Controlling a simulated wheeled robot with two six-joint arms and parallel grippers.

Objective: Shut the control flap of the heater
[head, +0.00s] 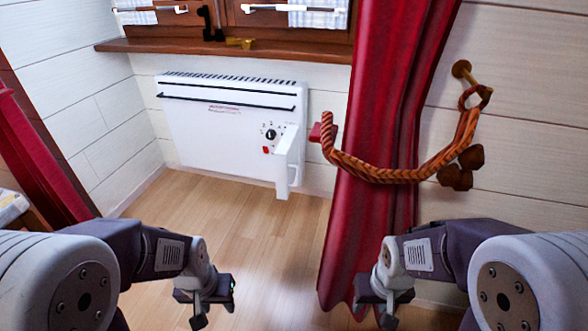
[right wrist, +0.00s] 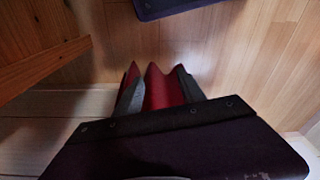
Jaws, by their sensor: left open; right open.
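The white heater (head: 210,128) is mounted on the wall below the window. Its control flap (head: 287,163) stands open at the right end and sticks out from the heater's front. A dial and a red switch (head: 265,150) show uncovered beside it. My left gripper (head: 210,312) is open and empty, low over the floor and well in front of the heater. My right gripper (head: 385,312) is open, in front of the red curtain's lower end and apart from the flap. In the right wrist view its fingers (right wrist: 160,90) show with red curtain cloth between or beyond them.
A red curtain (head: 375,110) hangs right of the heater, gathered by an orange braided tieback (head: 385,170) on a brass wall hook (head: 463,70). A wooden window sill (head: 290,52) runs above the heater. The wooden floor (head: 250,225) before the heater is clear.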

